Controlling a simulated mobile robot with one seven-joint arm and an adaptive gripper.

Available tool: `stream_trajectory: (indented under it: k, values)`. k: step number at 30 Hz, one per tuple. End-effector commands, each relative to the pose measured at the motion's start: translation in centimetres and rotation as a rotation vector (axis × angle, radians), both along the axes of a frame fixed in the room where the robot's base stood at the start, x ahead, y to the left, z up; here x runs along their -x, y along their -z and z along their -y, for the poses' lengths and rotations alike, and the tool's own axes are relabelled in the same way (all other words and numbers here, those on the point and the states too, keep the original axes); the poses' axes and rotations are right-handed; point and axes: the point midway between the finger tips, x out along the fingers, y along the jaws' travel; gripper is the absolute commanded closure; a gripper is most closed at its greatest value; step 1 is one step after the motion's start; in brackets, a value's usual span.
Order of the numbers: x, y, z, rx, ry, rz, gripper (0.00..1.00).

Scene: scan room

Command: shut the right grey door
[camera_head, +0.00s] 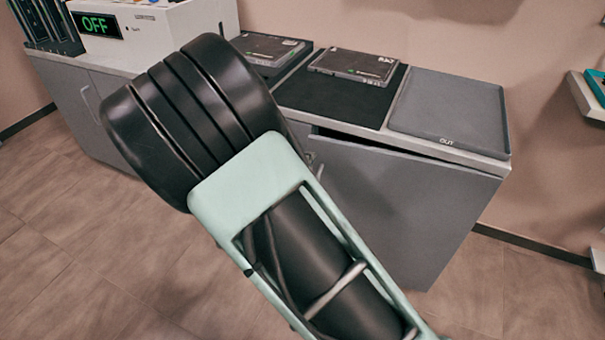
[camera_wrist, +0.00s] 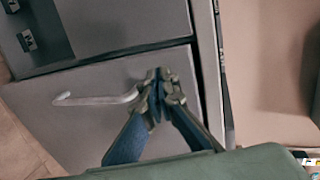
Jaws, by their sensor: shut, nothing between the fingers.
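The right grey door (camera_head: 400,205) stands slightly ajar in the head view. A dark gap shows between its top edge and the countertop. In the wrist view a grey door panel (camera_wrist: 95,125) with a pale bar handle (camera_wrist: 95,99) fills the lower left. My gripper (camera_wrist: 165,78) is shut and empty, its fingertips in front of the panel beside the right end of the handle. I cannot tell whether they touch it. In the head view my arm hides the fingers and much of the cabinet front.
The countertop carries a grey OUT tray (camera_head: 450,108), a dark mat (camera_head: 290,97) with a flat device (camera_head: 355,65), and a white unit with an OFF display (camera_head: 95,25). A shelf (camera_head: 590,95) juts in at the right. The floor (camera_head: 60,220) at the left is clear.

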Motion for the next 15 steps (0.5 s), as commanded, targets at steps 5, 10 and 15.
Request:
stream_trajectory:
  k: [5, 10, 15]
  values:
    - [-1.6, 0.1, 0.4, 0.001, 0.001, 0.000, 1.00]
    - [-2.0, 0.0, 0.5, 0.000, 0.001, 0.000, 1.00]
    - [-1.9, 0.0, 0.5, 0.000, 0.001, 0.000, 1.00]
